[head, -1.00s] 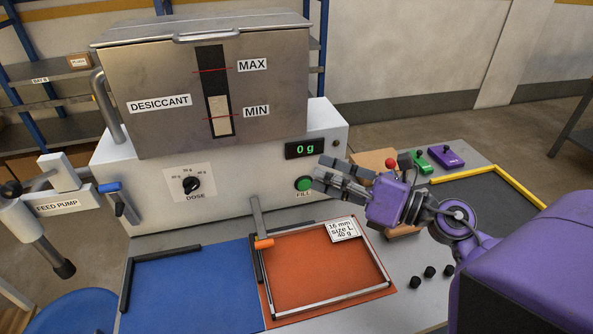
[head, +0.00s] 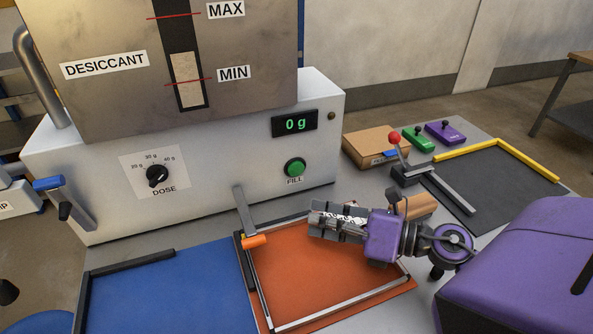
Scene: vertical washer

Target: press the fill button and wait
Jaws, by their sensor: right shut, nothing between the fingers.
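The green FILL button (head: 294,168) is on the front of the white dosing machine (head: 228,165), at its right side. The display (head: 295,124) above it reads 0 g. My right gripper (head: 315,222) is shut and empty. It is below and a little right of the button, apart from it, over the orange mat (head: 290,262), with its fingers pointing left. It covers most of the size label there. The black DOSE knob (head: 157,175) is at the left of the panel; its exact setting is hard to read. My left gripper is out of view.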

